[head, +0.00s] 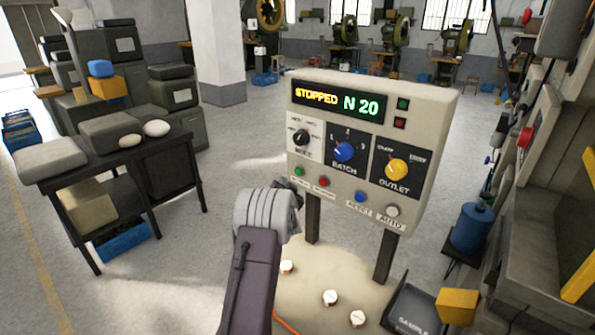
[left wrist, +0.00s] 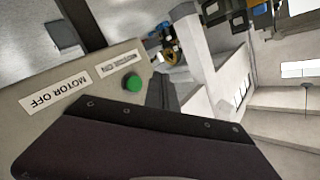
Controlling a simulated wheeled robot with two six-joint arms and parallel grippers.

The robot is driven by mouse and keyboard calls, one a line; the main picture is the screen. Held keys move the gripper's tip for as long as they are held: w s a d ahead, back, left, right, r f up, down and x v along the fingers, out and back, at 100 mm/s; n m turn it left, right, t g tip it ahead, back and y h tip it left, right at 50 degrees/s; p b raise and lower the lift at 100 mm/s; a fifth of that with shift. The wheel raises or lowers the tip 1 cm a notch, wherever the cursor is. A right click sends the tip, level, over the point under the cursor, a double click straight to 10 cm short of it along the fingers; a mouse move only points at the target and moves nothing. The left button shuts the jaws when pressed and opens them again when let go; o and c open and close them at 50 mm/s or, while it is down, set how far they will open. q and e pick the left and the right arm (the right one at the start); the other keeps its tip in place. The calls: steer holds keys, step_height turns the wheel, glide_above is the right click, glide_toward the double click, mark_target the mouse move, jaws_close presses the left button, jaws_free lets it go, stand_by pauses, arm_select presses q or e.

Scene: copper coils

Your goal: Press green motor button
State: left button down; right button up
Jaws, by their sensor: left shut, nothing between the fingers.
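The control panel (head: 440,120) stands ahead, its display (head: 337,101) reading "STOPPED N 20". The green motor button (head: 298,171) is at its lower left, with a red button (head: 323,181) to its right. In the left wrist view the green button (left wrist: 133,83) is uncovered, near a "MOTOR ON" label; a "MOTOR OFF" label (left wrist: 55,92) is to its left. My left gripper (head: 298,197) is shut and empty, just below the green button in the head view. Its dark tip (left wrist: 161,95) shows beside the button, apart in the picture. My right gripper is not in view.
The panel also has a mode dial (head: 301,137), a blue batch dial (head: 344,151), a yellow outlet dial (head: 397,169), a blue button (head: 361,196) and a white button (head: 392,211). A dark table (head: 130,160) stands left; a yellow block (head: 457,305) is at lower right.

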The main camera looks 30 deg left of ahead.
mark_target(299, 171)
arm_select(q)
steer(key=shift+w+d+p, duration=0.2)
steer(key=shift+w+p, duration=0.3)
steer(key=shift+w, duration=1.7)
steer(key=shift+w, duration=0.1)
steer(key=shift+w, duration=0.3)
steer(key=shift+w+d+p, duration=0.1)
steer(key=shift+w+p, duration=0.3)
steer(key=shift+w, duration=0.1)
stand_by(0.8)
steer(key=shift+s+b, duration=0.3)
steer(key=shift+s, duration=0.65)
